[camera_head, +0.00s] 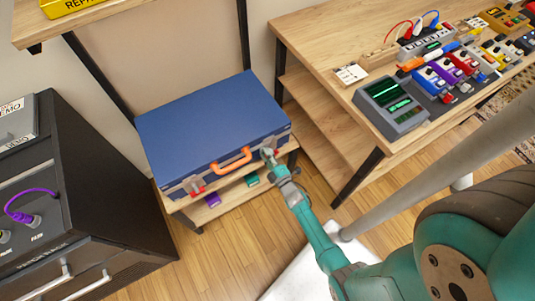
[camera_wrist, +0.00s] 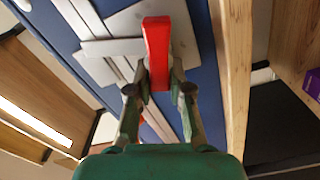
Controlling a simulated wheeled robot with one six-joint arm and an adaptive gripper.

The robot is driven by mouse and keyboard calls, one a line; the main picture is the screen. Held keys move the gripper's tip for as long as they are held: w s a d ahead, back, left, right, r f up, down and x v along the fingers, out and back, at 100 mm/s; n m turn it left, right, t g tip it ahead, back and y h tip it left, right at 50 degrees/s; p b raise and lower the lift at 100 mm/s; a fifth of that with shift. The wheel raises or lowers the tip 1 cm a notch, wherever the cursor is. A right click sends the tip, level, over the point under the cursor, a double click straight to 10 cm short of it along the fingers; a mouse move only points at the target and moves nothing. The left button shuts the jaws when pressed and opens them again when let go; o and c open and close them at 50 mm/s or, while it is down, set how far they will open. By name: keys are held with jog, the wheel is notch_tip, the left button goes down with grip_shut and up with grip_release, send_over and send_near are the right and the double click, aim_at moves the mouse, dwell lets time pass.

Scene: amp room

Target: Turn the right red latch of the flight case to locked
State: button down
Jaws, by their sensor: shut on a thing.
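The blue flight case (camera_head: 205,125) lies closed on a low wooden shelf, with an orange handle (camera_head: 232,160) on its front. A left red latch (camera_head: 197,189) shows on its front near the left end. My gripper (camera_head: 268,153) is at the front right of the case and covers the right latch in the head view. In the wrist view, the right red latch (camera_wrist: 157,50) stands out as a long red bar in front of a grey metal plate (camera_wrist: 105,48). My gripper (camera_wrist: 159,90) is shut on the near end of this bar.
A workbench (camera_head: 345,100) with several pedals and a grey device with a green screen (camera_head: 391,105) stands to the right. A black cabinet (camera_head: 95,190) stands close at the left. Wooden floor (camera_head: 235,240) is open in front of the shelf.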

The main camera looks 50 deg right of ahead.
jog(key=shift+a+f+n, duration=0.1)
jog(key=shift+f+n, duration=0.15)
jog(key=shift+n, duration=0.7)
jog(key=shift+f+n, duration=0.2)
jog(key=shift+n, duration=0.75)
jog(key=c, duration=1.1)
grip_release()
jog(key=shift+o, duration=0.2)
jog(key=v, duration=1.2)
